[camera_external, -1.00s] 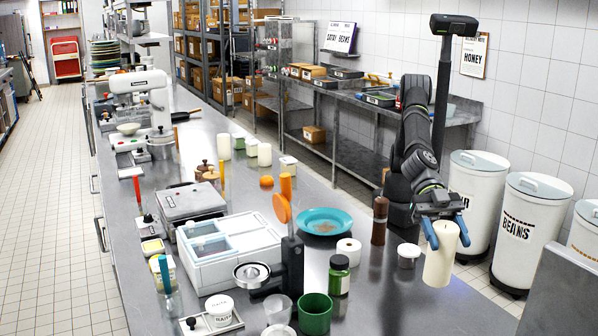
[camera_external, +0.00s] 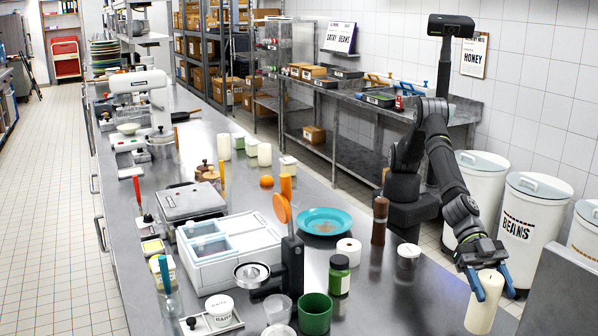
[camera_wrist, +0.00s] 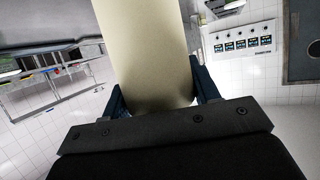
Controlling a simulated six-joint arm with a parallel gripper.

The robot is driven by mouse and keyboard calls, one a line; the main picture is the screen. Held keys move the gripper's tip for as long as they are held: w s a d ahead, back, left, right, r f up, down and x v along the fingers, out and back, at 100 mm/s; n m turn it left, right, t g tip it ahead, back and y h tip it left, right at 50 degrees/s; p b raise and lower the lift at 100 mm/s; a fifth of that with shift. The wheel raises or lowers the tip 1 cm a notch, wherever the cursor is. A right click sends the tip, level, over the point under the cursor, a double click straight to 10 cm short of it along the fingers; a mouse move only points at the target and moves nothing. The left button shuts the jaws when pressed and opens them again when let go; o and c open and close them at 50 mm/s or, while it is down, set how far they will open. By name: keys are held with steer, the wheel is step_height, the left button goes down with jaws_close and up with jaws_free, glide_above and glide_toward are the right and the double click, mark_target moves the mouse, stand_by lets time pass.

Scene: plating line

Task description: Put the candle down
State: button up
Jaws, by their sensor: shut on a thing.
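I cannot tell whether the candle's base touches the counter (camera_external: 400,310).
A white tub (camera_external: 408,254), a brown pepper mill (camera_external: 380,220), a white roll (camera_external: 348,251) and a green-labelled jar (camera_external: 339,275) stand left of the candle. A grey panel (camera_external: 560,290) rises close on its right. The counter's front right part is clear.

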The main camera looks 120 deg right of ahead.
mark_target(492, 306)
steer(key=shift+f, duration=1.75)
steer(key=shift+f, duration=0.15)
steer(key=o, duration=1.6)
steer(key=shift+d+r, duration=0.1)
steer(key=shift+r, duration=0.1)
steer(key=shift+s+d+r, duration=0.15)
steer(key=shift+d, duration=0.1)
steer(key=shift+v, duration=5.6)
